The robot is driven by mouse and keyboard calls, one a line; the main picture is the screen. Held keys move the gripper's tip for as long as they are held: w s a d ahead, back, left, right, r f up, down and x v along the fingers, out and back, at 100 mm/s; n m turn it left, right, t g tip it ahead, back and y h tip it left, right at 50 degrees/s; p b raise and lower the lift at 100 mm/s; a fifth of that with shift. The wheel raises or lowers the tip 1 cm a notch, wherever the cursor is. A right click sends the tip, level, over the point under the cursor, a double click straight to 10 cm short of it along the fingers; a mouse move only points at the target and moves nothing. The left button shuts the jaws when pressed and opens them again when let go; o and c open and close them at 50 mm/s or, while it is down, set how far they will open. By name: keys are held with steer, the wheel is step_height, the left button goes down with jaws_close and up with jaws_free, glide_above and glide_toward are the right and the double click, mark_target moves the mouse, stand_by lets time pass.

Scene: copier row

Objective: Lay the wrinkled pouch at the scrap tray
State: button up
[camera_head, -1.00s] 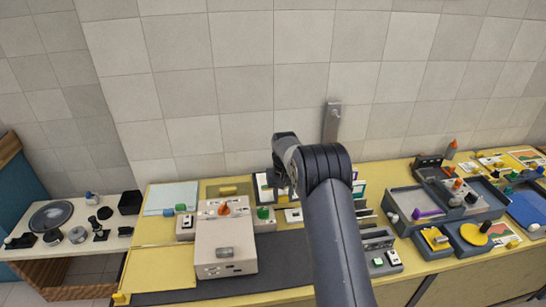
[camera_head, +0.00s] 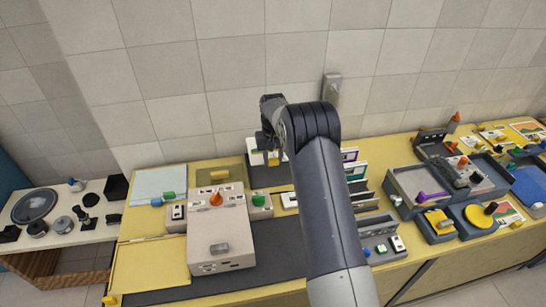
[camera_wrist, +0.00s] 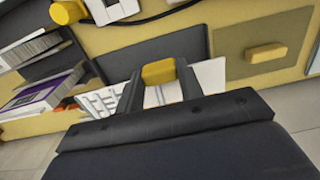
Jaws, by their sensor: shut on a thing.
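My gripper (camera_wrist: 159,82) reaches down toward the back of the yellow counter, over a dark rack (camera_wrist: 150,50). Its two dark fingers are shut on a small yellow piece (camera_wrist: 158,72) that shows between their tips. In the head view my gripper (camera_head: 268,146) is small and partly hidden by my arm. I cannot tell from the shape whether the yellow piece is the wrinkled pouch. A grey tray (camera_head: 410,180) stands to the right; I cannot tell if it is the scrap tray.
A beige machine (camera_head: 222,238) with an orange knob stands left of my arm. An olive panel with a yellow handle (camera_head: 220,175) lies behind it. Several trays and small parts crowd the right. A white side table (camera_head: 60,228) is at the left. The tiled wall rises close behind.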

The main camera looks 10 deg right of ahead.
mark_target(273, 185)
steer(key=shift+f+b, duration=3.5)
steer(key=shift+f, duration=1.75)
steer(key=o, duration=1)
steer(key=shift+o, duration=0.2)
step_height(273, 185, up, 11)
steer(key=shift+f+b, duration=0.1)
steer(key=shift+b, duration=0.55)
step_height(273, 185, down, 11)
steer(key=shift+s+f+p, duration=0.1)
steer(key=shift+p, duration=0.7)
steer(key=shift+r+p, duration=0.55)
steer(key=shift+r, duration=0.35)
steer(key=shift+r+p, duration=0.4)
steer(key=shift+r, duration=0.4)
